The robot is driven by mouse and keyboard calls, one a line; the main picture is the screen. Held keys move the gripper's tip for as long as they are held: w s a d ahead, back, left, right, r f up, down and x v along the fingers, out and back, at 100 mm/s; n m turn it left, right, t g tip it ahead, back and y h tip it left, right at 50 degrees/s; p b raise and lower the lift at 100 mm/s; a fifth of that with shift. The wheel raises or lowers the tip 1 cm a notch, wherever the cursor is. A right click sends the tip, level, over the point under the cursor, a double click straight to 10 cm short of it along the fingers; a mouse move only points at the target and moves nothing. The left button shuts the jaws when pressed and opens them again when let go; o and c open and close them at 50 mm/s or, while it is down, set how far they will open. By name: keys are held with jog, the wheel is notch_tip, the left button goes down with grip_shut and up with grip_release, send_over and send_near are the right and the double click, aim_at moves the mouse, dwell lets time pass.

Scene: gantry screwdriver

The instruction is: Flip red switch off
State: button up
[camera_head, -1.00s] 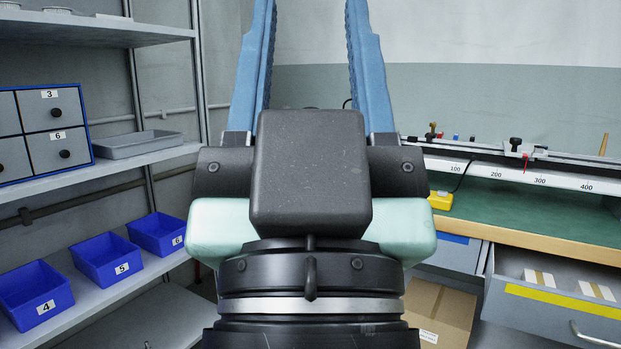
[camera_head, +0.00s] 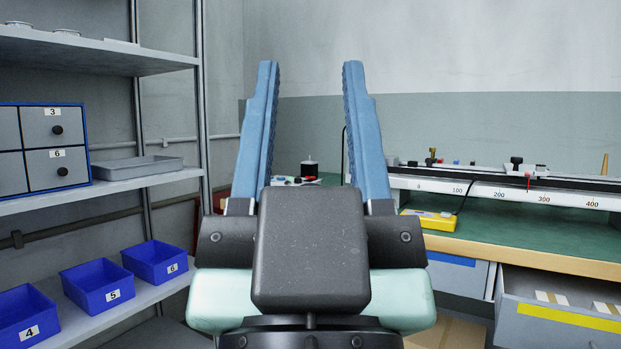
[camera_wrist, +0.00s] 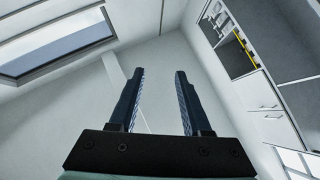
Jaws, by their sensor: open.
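I cannot make out a red switch in either view. A small red item (camera_head: 308,179) lies on the far bench between my fingers, too small to identify. My gripper (camera_head: 310,66) rises in the middle of the head view, its two blue fingers spread apart with nothing between them. It also shows in the wrist view (camera_wrist: 160,71), open and empty, pointing towards pale walls. My wrist hides part of the bench and the floor.
A yellow box (camera_head: 428,220) with a black cable sits on the green-topped workbench (camera_head: 540,228), right. Behind it runs a numbered rail (camera_head: 500,191). A drawer (camera_head: 560,312) stands open. Left are shelves with blue bins (camera_head: 97,287), a grey tray (camera_head: 137,167) and a drawer unit (camera_head: 42,148).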

jog(key=shift+r+p, duration=0.4)
jog(key=shift+p, duration=0.05)
jog(key=c, duration=0.5)
notch_tip(320, 180, up, 52)
jog(key=p, duration=5.1)
jog(key=shift+f, duration=0.25)
grip_shut()
jog(key=shift+f, duration=0.15)
